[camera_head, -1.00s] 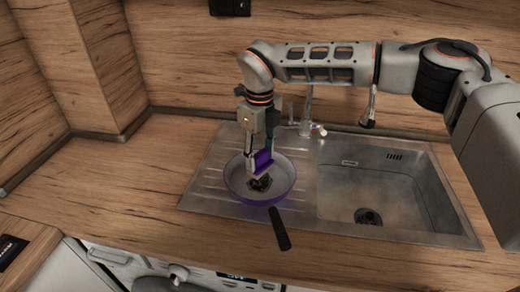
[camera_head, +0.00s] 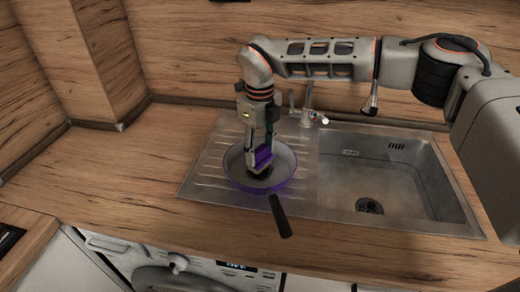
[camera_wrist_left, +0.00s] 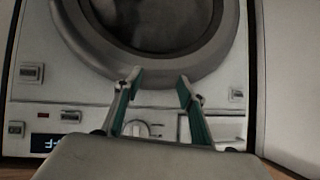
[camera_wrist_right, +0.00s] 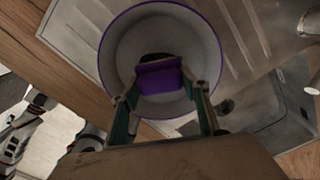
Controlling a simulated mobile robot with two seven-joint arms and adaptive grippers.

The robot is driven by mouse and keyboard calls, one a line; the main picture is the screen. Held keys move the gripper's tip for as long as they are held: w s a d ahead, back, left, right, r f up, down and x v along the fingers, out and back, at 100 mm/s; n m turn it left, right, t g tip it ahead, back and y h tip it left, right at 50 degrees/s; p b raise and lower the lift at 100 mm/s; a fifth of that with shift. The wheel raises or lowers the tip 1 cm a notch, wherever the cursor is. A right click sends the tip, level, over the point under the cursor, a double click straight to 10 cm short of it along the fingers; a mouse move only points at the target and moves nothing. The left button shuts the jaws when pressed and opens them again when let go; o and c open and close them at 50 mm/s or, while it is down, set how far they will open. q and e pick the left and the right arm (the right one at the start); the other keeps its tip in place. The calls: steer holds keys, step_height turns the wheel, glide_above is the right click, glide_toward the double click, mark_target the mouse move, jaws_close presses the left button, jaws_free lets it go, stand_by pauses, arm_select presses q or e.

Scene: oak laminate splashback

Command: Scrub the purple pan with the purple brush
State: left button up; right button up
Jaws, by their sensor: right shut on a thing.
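The purple pan (camera_head: 285,163) sits on the sink's ribbed drainboard, its black handle (camera_head: 280,216) pointing toward the counter's front edge. My right gripper (camera_head: 260,163) is shut on the purple brush (camera_head: 264,154) and holds it down inside the pan. In the right wrist view the purple brush (camera_wrist_right: 158,76) lies between the fingers, over a dark patch (camera_wrist_right: 155,57) on the pan (camera_wrist_right: 118,48) floor, partly hidden by the brush. Whether the bristles touch the floor cannot be told. My left gripper (camera_wrist_left: 157,82) is open and empty, in front of the washing machine.
The sink basin (camera_head: 385,185) is to the right of the pan, with a drain in it. A tap (camera_head: 308,105) stands behind. The wooden counter (camera_head: 120,175) is clear on the left. The washing machine (camera_wrist_left: 50,95) is below the counter.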

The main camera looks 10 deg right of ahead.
steer(key=shift+f+b, duration=0.45)
steer(key=shift+f, duration=0.55)
steer(key=shift+w+a, duration=0.3)
steer(key=shift+w, duration=0.15)
steer(key=shift+s+d+f+p, duration=0.1)
steer(key=shift+s+d+p, duration=0.1)
steer(key=shift+s+d, duration=0.25)
steer(key=shift+s+d+f+p, duration=0.1)
steer(key=shift+s+d+p, duration=0.1)
steer(key=shift+s, duration=0.3)
steer(key=shift+w, duration=0.1)
steer(key=shift+w+a+r, duration=0.15)
steer(key=shift+w+a, duration=0.5)
steer(key=shift+w, duration=0.15)
steer(key=shift+s+d, duration=0.1)
steer(key=shift+s+d+r+p, duration=0.15)
steer(key=shift+s+d+p, duration=0.2)
steer(key=shift+s+d, duration=0.3)
steer(key=shift+a, duration=0.2)
